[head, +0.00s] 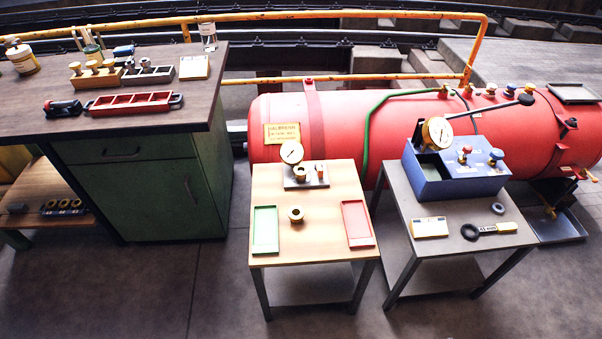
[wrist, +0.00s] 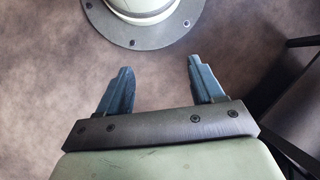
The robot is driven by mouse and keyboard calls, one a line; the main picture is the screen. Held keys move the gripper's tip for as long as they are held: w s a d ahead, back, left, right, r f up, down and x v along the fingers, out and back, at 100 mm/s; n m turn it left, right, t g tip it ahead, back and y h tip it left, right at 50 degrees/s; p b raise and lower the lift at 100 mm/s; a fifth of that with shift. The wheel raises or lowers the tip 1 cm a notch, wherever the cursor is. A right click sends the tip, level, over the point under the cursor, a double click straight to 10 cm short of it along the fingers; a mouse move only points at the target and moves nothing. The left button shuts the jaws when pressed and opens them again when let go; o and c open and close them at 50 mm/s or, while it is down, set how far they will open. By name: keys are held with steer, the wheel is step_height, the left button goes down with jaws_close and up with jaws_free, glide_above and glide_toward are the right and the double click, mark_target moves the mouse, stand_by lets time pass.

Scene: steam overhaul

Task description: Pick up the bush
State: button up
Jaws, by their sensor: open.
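A short bronze-coloured ring, which looks like the bush (head: 296,214), stands on the small wooden table (head: 290,249) between a green tray and a red tray. My gripper (wrist: 158,68) shows only in the wrist view. Its two dark fingers are wide apart with nothing between them, over bare floor. No bush is in the wrist view.
The green tray (head: 259,231) and red tray (head: 346,224) flank the ring. A gauge (head: 291,152) stands at the table's back edge. The right table carries a blue box (head: 445,186) and a black-handled tool (head: 488,230). A green cabinet (head: 150,192) stands left.

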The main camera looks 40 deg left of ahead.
steer(key=w+a+r+n+t+y, duration=0.2)
steer(key=w+a+r, duration=0.1)
steer(key=w+a, duration=0.55)
steer(key=w+a+r+n+t+y, duration=0.15)
steer(key=w+a+r, duration=0.3)
steer(key=w, duration=0.65)
steer(key=w+a+r+n+t+y, duration=0.2)
steer(key=w+a+r, duration=0.45)
steer(key=a, duration=0.25)
steer(key=w+a+r+n+t+y, duration=0.1)
steer(key=w+a+r+n+t, duration=0.15)
steer(key=w+a+r, duration=0.55)
steer(key=n+y, duration=0.6)
glide_toward(299, 169)
steer(key=shift+w+a+f+t, duration=0.1)
steer(key=shift+a+f+t, duration=0.2)
steer(key=shift+a+f, duration=0.65)
steer(key=shift+a+r+x, duration=0.1)
steer(key=shift+r+x, duration=0.05)
steer(key=shift+x, duration=0.75)
steer(key=shift+a+r+x, duration=0.1)
steer(key=shift+r+x, duration=0.1)
steer(key=shift+x, duration=0.75)
steer(key=shift+a+r+x, duration=0.1)
steer(key=shift+r+x, duration=0.05)
steer(key=shift+x, duration=0.75)
steer(key=shift+d, duration=0.1)
